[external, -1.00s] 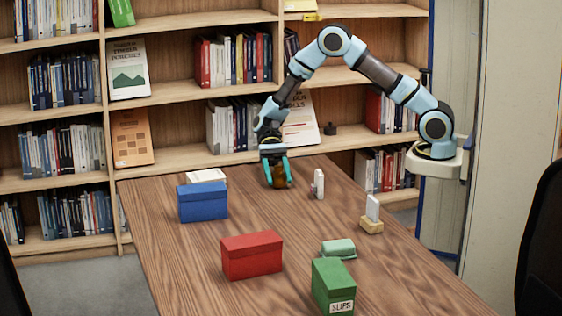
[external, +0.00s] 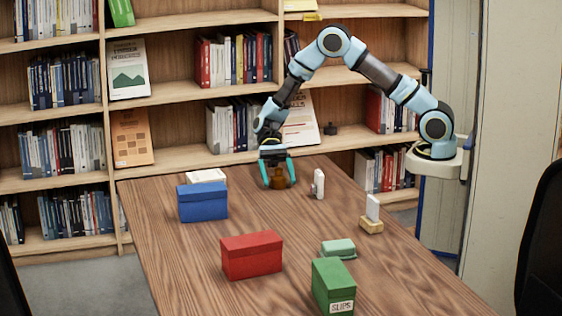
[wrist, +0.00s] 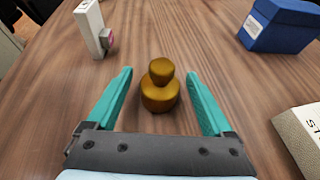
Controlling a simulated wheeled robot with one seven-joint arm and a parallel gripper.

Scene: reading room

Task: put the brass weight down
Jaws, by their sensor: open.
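The brass weight (wrist: 160,95) stands upright on the wooden table, a round body with a smaller knob on top. In the external view the brass weight (external: 279,183) is at the far end of the table, below my wrist. My gripper (wrist: 162,80) is open, with one teal finger on each side of the weight and visible gaps between them and it. In the external view my gripper (external: 278,185) is low over the table, around the weight.
A blue box (external: 203,204) and a pale box (external: 206,175) stand left of my gripper. A small white upright object (external: 319,184) stands to the right. A red box (external: 251,257), a green box (external: 333,287) and a wooden-based card holder (external: 372,224) are nearer the camera.

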